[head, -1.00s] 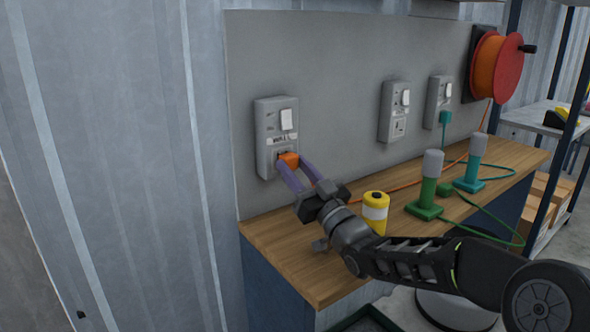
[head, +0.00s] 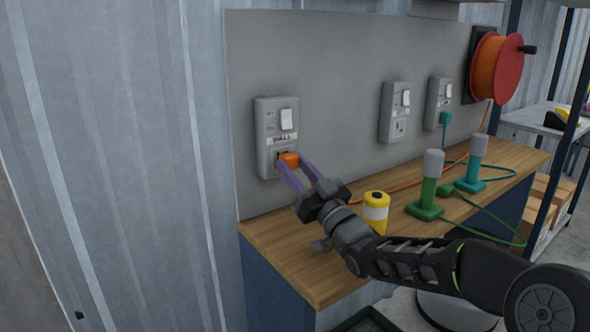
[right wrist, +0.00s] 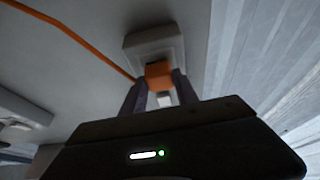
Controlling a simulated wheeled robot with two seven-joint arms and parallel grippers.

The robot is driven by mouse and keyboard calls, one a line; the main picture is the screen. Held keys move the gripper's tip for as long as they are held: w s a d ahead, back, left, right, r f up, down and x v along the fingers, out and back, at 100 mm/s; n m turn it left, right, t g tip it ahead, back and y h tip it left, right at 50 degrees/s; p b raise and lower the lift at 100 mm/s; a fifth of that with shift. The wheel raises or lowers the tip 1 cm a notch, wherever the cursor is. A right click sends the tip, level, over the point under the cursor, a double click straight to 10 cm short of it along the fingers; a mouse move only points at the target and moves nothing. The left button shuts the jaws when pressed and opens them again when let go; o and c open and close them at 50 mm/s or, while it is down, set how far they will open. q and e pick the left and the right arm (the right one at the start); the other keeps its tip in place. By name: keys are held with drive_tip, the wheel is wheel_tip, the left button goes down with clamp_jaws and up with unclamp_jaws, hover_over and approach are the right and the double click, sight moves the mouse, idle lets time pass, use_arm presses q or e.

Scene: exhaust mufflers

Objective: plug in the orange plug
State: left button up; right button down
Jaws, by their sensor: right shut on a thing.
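The orange plug (head: 289,160) is at the lower socket of the left grey outlet box (head: 269,150) on the wall panel. It also shows in the right wrist view (right wrist: 159,73), against the face of the outlet box (right wrist: 150,42). My right gripper (head: 291,170) has its two purple fingers on either side of the plug and is shut on it. In the right wrist view the fingers (right wrist: 158,90) flank the plug. I cannot tell how deep the plug sits in the socket, as its front is hidden. My left gripper is out of view.
Two more outlet boxes (head: 395,112) (head: 438,103) are further right; a teal plug (head: 446,118) is at the far one. On the wooden bench (head: 290,255) stand a yellow-and-white canister (head: 375,212) close to my arm, and green (head: 427,190) and teal (head: 473,165) tools with cables.

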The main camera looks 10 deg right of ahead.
drive_tip(key=shift+w+a, duration=0.2)
drive_tip(key=shift+w, duration=0.3)
drive_tip(key=c, duration=0.9)
unclamp_jaws()
drive_tip(key=shift+o, duration=0.2)
drive_tip(key=shift+s+d+f, duration=0.15)
drive_tip(key=shift+s, duration=0.2)
drive_tip(key=s+d+p, duration=0.1)
drive_tip(key=s+d, duration=0.3)
drive_tip(key=s, duration=0.7)
drive_tip(key=shift+s+d+p, duration=0.3)
drive_tip(key=shift+p, duration=0.05)
